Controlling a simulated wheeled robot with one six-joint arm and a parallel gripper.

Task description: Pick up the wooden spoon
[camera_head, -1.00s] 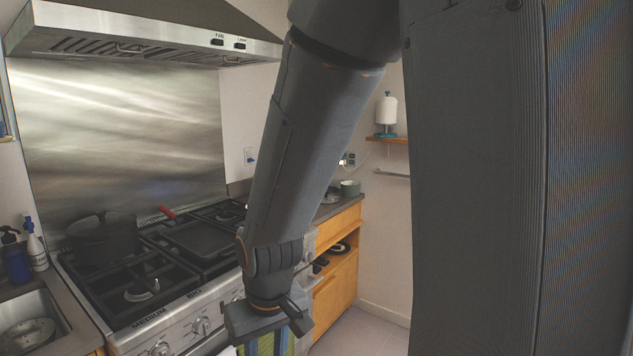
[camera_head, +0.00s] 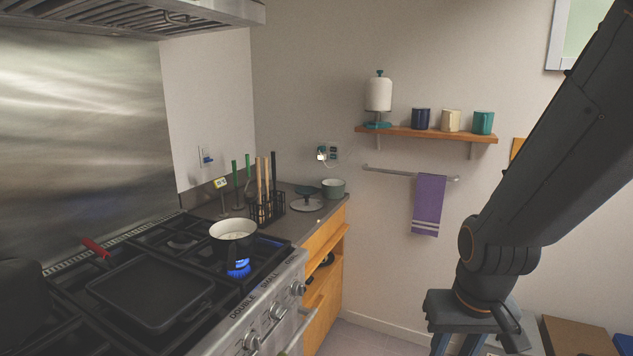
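A black wire utensil holder (camera_head: 268,209) stands on the dark counter beyond the stove. Upright sticks rise from it, including light wooden handles (camera_head: 260,178) and a darker one beside them. I cannot tell which of these is the wooden spoon, as their lower ends are hidden in the holder. My gripper (camera_head: 455,347) is at the bottom right, well away from the holder. Its two fingers are apart with nothing seen between them; the tips are cut off by the frame's edge.
A white pot (camera_head: 233,231) stands over a lit burner, near the holder. Green-handled utensils (camera_head: 235,182) are to the holder's left. A lidded pan (camera_head: 306,199) and green pot (camera_head: 333,187) are to its right. A griddle (camera_head: 150,292) lies on the stove.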

